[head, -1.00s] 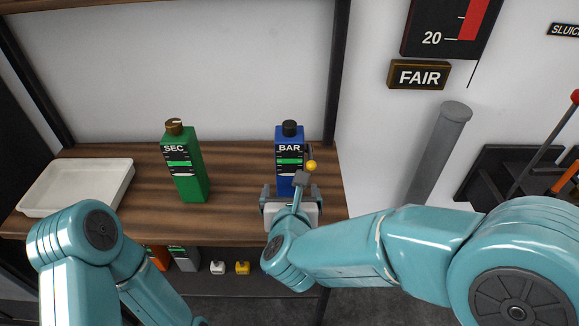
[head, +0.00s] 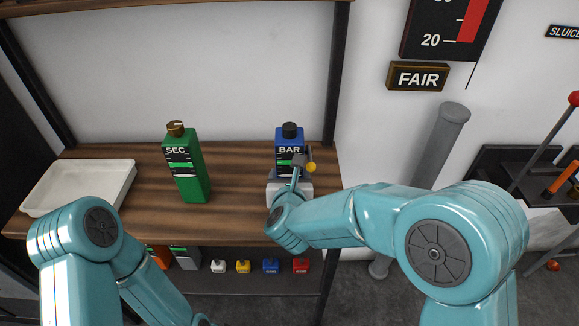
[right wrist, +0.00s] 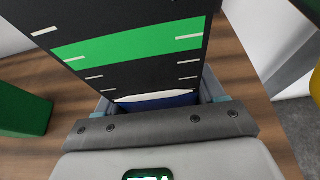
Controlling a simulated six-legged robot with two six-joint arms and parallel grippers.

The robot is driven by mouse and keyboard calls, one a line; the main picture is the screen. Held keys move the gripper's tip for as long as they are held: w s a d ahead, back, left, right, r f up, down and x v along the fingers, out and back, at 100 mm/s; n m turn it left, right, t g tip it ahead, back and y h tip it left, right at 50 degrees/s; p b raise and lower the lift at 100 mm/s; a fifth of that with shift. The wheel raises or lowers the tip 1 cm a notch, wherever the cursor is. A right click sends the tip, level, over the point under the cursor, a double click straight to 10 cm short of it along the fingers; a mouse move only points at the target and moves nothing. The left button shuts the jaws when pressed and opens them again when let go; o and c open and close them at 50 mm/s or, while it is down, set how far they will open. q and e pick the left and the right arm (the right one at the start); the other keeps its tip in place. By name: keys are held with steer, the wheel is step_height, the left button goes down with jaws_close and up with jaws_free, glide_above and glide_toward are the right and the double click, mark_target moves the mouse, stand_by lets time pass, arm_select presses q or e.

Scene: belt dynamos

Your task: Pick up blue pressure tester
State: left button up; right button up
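The blue pressure tester (head: 284,133), marked BAR with a dark cap, stands upright on the wooden shelf. My right gripper (head: 290,172) is low in front of it, with one finger to each side. In the right wrist view the tester's black face with its green band (right wrist: 130,44) is very close. There the open fingers of my right gripper (right wrist: 157,97) flank its lower body; I cannot tell whether they touch it. Part of its base is hidden by the gripper. My left arm shows at lower left, but its gripper is out of view.
A green SEC bottle (head: 187,174) stands to the left on the shelf (head: 238,205), with a white tray (head: 122,188) at far left. The shelf between the two bottles is clear. Several small coloured blocks, including a red one (head: 301,265), sit on a lower shelf.

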steer(key=shift+r, duration=0.1)
jaws_close()
steer(key=shift+r, duration=0.1)
step_height(320, 180, up, 20)
steer(key=p, duration=0.4)
step_height(320, 180, down, 19)
steer(key=b, duration=1.8)
steer(key=shift+b, duration=0.35)
steer(key=shift+f+b, duration=0.4)
steer(key=shift+f, duration=0.05)
